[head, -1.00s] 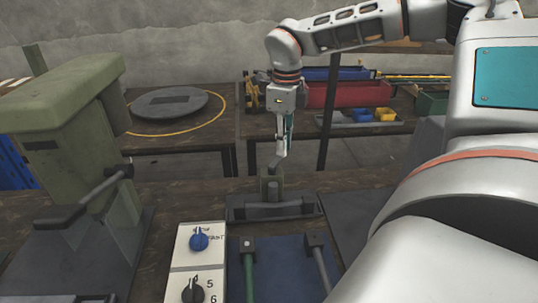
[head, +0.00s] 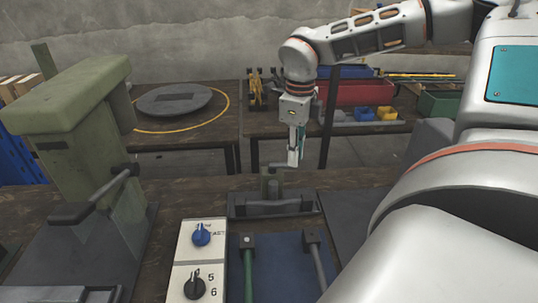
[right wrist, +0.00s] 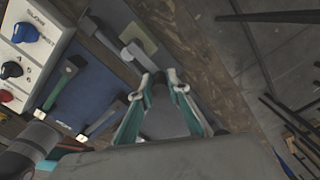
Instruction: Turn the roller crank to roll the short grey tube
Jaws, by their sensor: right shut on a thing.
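My right gripper (head: 294,161) is shut on the handle of the roller crank (head: 279,167), just behind the small roller stand. In the right wrist view, the teal fingers (right wrist: 164,82) close around a dark handle, and the crank's pale arm (right wrist: 143,56) runs from it towards the olive block (right wrist: 139,37). In the head view, the crank's arm points right from the top of this block. A short grey bar (head: 272,207) lies level across the dark roller base (head: 235,210); I cannot tell whether it is the tube. My left gripper is not in view.
A blue mat (head: 280,270) in front holds a green-handled tool (head: 248,272) and a grey-handled tool (head: 323,262). A white control panel (head: 187,255) with knobs stands beside it. A green press (head: 75,140) with a lever fills the left. Bins stand on the rear bench.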

